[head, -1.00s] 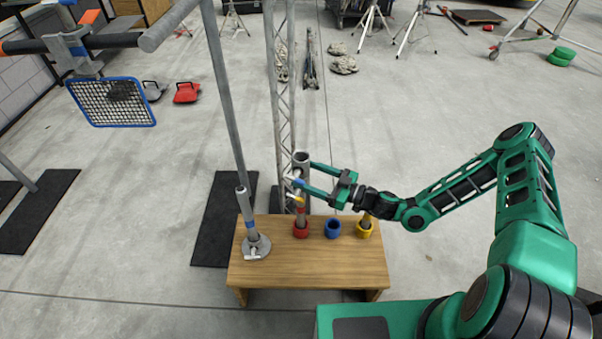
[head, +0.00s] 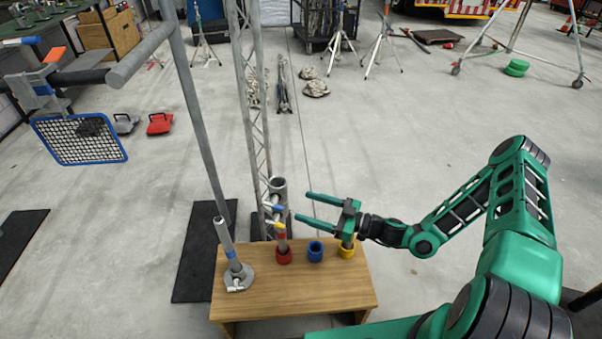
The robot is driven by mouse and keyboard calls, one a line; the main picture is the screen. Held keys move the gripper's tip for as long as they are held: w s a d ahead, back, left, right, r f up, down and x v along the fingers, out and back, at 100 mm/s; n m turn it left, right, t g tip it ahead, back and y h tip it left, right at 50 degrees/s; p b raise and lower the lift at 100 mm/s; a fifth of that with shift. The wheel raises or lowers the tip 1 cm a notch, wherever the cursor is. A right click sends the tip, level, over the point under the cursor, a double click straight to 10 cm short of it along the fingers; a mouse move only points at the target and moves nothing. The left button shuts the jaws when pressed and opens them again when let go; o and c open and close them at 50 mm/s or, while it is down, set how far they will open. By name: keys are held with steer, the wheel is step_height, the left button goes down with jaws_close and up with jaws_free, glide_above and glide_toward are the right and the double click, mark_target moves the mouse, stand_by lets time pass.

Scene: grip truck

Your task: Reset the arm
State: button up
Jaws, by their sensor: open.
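My gripper (head: 309,207) is open and empty in the head view. Its two green fingers point left, above the back edge of the wooden table (head: 290,294). The fingertips are just right of a grey metal tube with a blue-tipped fitting (head: 279,197) at the lattice mast, and appear apart from it. My green arm reaches in from the right side. The gripper's wrist partly hides the post in the yellow ring (head: 347,249).
On the table are a red ring (head: 283,256) with a post, a blue ring (head: 315,250) and a grey flanged base (head: 237,278) with an upright tube. A lattice mast (head: 252,100) and a tall pole (head: 197,110) stand behind. Open floor lies behind and right of my gripper.

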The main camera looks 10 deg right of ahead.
steer(key=s+d+n+g+h, duration=0.1)
steer(key=s+d+g+h, duration=0.4)
steer(key=s+d+g, duration=0.3)
steer(key=s+d+r+m+g+h, duration=0.2)
steer(key=s+d+r+m+h, duration=0.35)
steer(key=d+r, duration=0.4)
steer(key=s+d+r+m+h, duration=0.2)
steer(key=s+d+r+m, duration=0.4)
steer(key=s+r, duration=0.3)
steer(key=s+d+r+m+t+h, duration=0.1)
steer(key=s+d+r+m+h, duration=0.2)
steer(key=s+d+r+m, duration=0.3)
step_height(320, 180, up, 4)
steer(key=s+m, duration=0.2)
steer(key=s, duration=0.1)
steer(key=shift+d+f, duration=0.15)
steer(key=shift+d, duration=0.05)
steer(key=shift+w, duration=0.1)
